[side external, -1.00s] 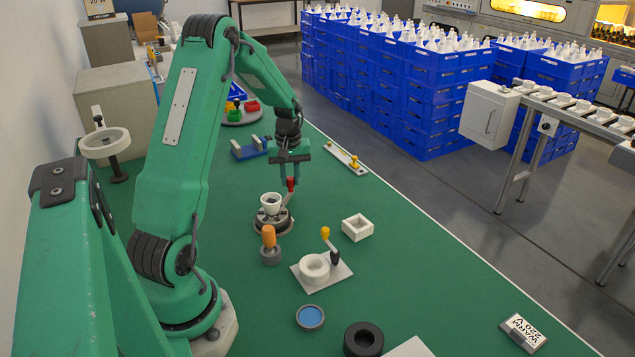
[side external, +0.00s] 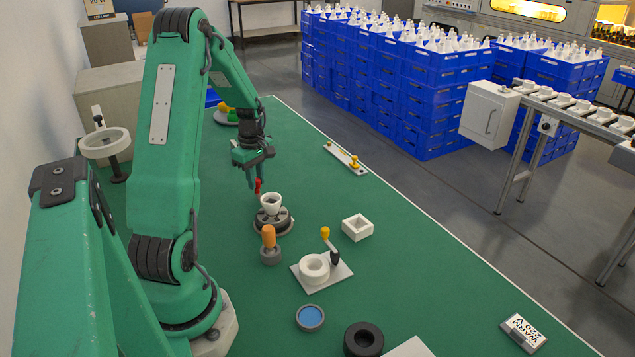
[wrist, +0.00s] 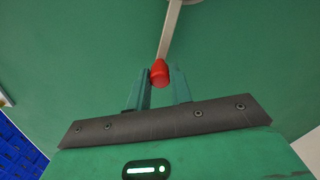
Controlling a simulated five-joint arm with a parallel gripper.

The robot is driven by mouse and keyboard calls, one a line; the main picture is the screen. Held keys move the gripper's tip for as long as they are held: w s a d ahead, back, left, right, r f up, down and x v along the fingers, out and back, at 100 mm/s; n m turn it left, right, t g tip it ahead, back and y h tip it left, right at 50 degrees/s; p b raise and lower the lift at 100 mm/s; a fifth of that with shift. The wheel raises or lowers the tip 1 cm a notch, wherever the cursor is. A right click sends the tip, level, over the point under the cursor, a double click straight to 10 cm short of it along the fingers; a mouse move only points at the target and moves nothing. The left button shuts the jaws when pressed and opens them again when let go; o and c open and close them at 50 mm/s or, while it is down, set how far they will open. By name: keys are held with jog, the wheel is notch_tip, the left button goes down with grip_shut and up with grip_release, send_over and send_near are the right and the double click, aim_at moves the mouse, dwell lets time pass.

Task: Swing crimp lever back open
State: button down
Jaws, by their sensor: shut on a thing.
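The crimp lever's red knob (side external: 257,185) is between the fingertips of my gripper (side external: 252,181), at the back left of the crimp fixture (side external: 272,222). In the wrist view the red knob (wrist: 160,73) sits between the two green fingers of my gripper (wrist: 162,84), which is shut on it. The lever's pale metal arm (wrist: 169,30) runs from the knob to the top of that view. A white cup-shaped part (side external: 271,202) stands upright in the round fixture. The lever's arm is mostly hidden in the side view.
An orange-handled tool (side external: 269,240) stands in front of the fixture. A white square tray (side external: 357,228) and a white plate with a ring and yellow-knobbed lever (side external: 321,271) lie to the right. A blue-topped round dish (side external: 310,318) and a black ring (side external: 363,340) lie nearer.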

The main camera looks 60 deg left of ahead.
jog(key=shift+s+n, duration=0.9)
jog(key=shift+s, duration=0.15)
jog(key=c, duration=1.3)
grip_release()
jog(key=shift+o, duration=0.2)
jog(key=shift+r, duration=0.1)
notch_tip(320, 180, up, 8)
jog(key=shift+d, duration=0.1)
